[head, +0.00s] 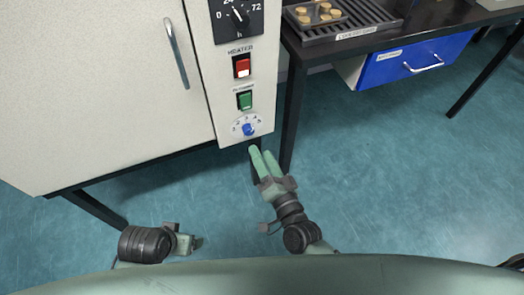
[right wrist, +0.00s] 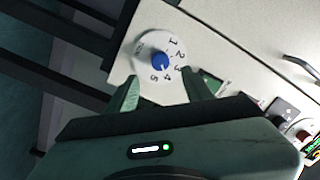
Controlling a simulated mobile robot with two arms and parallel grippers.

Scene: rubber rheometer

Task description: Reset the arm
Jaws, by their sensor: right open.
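My right gripper (head: 264,157) is in front of the lower part of the cabinet's control panel, just below the blue knob (head: 249,129). In the right wrist view the gripper (right wrist: 163,85) is open and empty, its two fingers apart. The blue knob (right wrist: 160,61) on its white numbered dial shows beyond the fingertips, between them; I cannot tell the exact gap. My left gripper (head: 187,242) is low on the left in the head view, small and partly seen; its fingers cannot be made out clearly.
The beige cabinet (head: 90,90) with a metal handle fills the left. Its panel carries a red heater switch (head: 241,66), a green switch (head: 244,100) and a black timer dial (head: 238,18). A dark table with a grey rack (head: 345,28) and blue drawer (head: 410,62) stands right. Floor below is clear.

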